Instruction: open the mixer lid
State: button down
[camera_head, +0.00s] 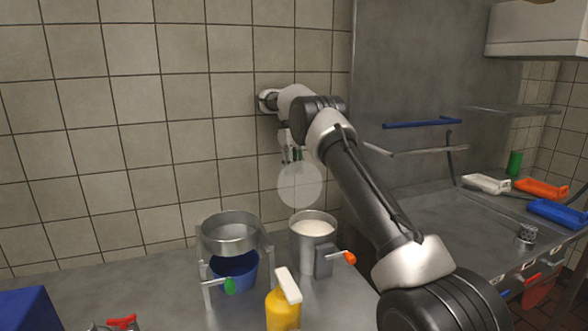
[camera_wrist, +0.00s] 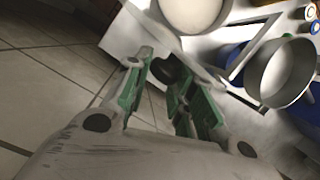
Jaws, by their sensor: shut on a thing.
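The mixer (camera_head: 322,262) is a metal container with an orange-tipped lever, standing on the counter. Its top is uncovered and white cream (camera_head: 313,228) shows inside; the cream also shows at the top of the wrist view (camera_wrist: 193,10). A round, translucent lid (camera_head: 300,187) hangs tilted above the mixer, apart from its rim. My gripper (camera_head: 293,156) is just above the lid and shut on it. In the wrist view, the green-padded fingers (camera_wrist: 160,72) close around a dark knob (camera_wrist: 170,70); the rest of the lid is hard to make out there.
Left of the mixer, a metal pan (camera_head: 230,236) sits on a stand above a blue bucket (camera_head: 235,272). A yellow bottle (camera_head: 283,309) stands in front. The tiled wall is close behind. A sink area with orange and blue items (camera_head: 556,213) lies right.

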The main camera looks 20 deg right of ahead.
jog(key=shift+d, duration=0.4)
jog(key=c, duration=1.2)
grip_release()
jog(key=shift+d, duration=0.2)
jog(key=shift+o, duration=0.2)
jog(key=shift+a, duration=0.2)
jog(key=shift+r, duration=0.1)
